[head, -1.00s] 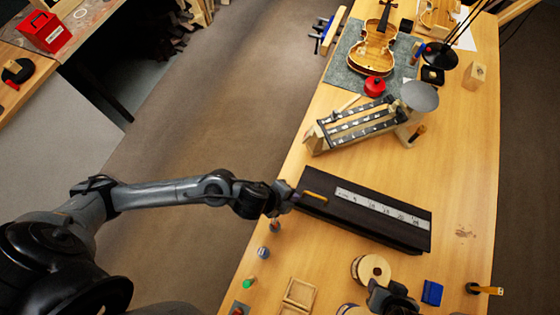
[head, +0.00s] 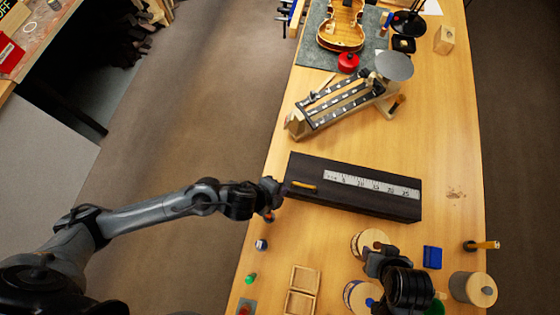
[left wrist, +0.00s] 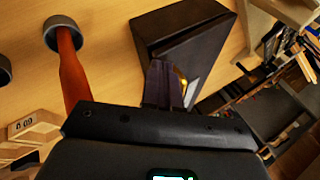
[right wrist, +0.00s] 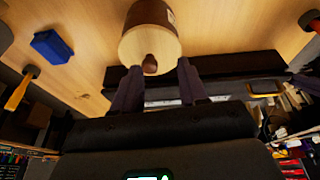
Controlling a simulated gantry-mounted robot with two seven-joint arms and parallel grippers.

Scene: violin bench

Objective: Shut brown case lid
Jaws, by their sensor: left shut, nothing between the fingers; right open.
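The dark brown case (head: 345,195) lies across the bench, with a ruler (head: 372,184) and a small orange piece (head: 304,185) on its top. Its lid looks down and I see no clear gap, but the dark edges make it hard to tell. My left gripper (head: 278,190) is shut and empty at the case's left end. In the left wrist view, its fingertips (left wrist: 165,70) overlap the case (left wrist: 185,50); contact is unclear. My right gripper (right wrist: 160,82) is open below a wooden spool (right wrist: 150,42), apart from the case.
A wooden rack (head: 340,105) with dark strips stands behind the case. A blue block (head: 432,257) and a round canister (head: 473,288) are at the right front. Small wooden trays (head: 302,285) lie at the front left. The bench right of the case is mostly clear.

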